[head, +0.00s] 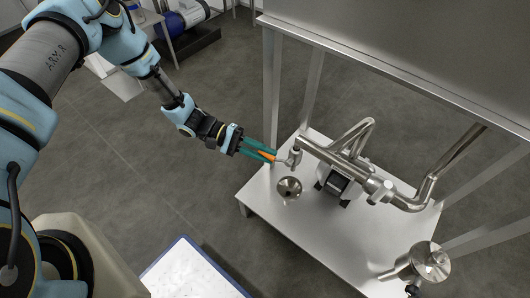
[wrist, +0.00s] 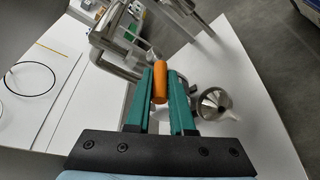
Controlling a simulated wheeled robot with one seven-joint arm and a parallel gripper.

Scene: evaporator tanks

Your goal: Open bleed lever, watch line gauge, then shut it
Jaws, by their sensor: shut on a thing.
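The bleed lever has an orange handle (head: 264,155) and sits on a small valve (head: 293,156) at the left end of the steel pipe. In the wrist view the orange handle (wrist: 160,82) lies between the green fingers. My gripper (head: 268,154) is shut on the handle, coming in from the left. The wrist view shows my gripper (wrist: 168,88) with the handle's near end towards me. I cannot make out a gauge face in either view.
A steel funnel (head: 289,188) stands just below the valve, close to my fingers; it also shows in the wrist view (wrist: 215,104). The white table (head: 290,232) carries the pipework (head: 345,160) and a round steel fitting (head: 430,261). Metal legs (head: 271,90) stand behind. Grey floor lies open at left.

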